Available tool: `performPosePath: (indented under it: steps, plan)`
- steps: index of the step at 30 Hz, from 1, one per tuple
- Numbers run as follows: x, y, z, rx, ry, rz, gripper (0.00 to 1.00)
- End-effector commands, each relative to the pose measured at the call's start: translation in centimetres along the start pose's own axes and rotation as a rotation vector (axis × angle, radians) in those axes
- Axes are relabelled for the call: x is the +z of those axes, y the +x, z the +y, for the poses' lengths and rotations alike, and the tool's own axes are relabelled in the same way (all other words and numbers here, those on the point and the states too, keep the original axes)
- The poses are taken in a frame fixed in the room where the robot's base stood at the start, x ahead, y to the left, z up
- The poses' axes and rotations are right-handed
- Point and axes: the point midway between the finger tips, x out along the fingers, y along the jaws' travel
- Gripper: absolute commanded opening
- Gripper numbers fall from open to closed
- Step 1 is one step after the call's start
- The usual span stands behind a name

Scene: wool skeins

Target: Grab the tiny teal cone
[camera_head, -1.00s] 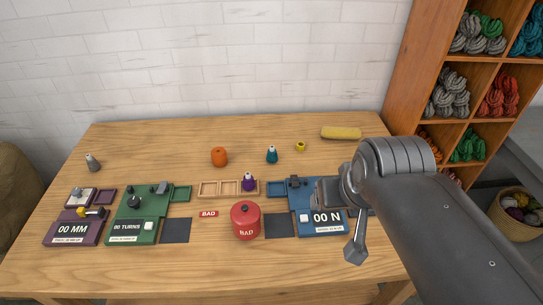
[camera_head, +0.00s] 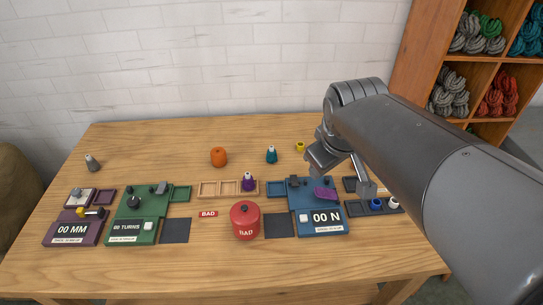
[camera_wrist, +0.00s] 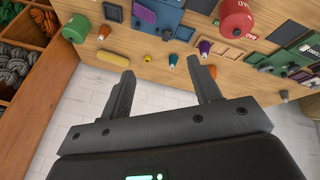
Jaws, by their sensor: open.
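The small teal cone (camera_head: 271,155) with a pale tip stands upright on the wooden table, right of an orange ball-like item and left of a small yellow piece. It also shows in the wrist view (camera_wrist: 173,61), beyond and between my fingers. My gripper (camera_wrist: 163,78) is open and empty, its two dark fingers apart. In the head view my arm reaches in from the right, with the wrist above the table to the right of the cone. The fingertips are clearly apart from the cone.
Near the cone are an orange item (camera_head: 219,157), a yellow piece (camera_head: 300,147) and a purple cone (camera_head: 248,182) in a wooden tray (camera_head: 208,189). A blue device (camera_head: 318,222), green device (camera_head: 132,228) and red pot (camera_head: 245,222) stand in front.

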Motion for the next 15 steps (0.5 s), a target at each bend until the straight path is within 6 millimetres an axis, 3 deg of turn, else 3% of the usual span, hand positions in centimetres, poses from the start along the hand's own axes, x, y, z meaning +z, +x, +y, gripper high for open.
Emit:
performPosePath:
  steps: [8, 15]
  plan:
    - [-7.7, 5.0, 2.7, 0.009, -0.536, -0.057, 0.57]
    - [-13.8, 11.0, 3.9, -0.007, -1.004, -0.092, 0.57]
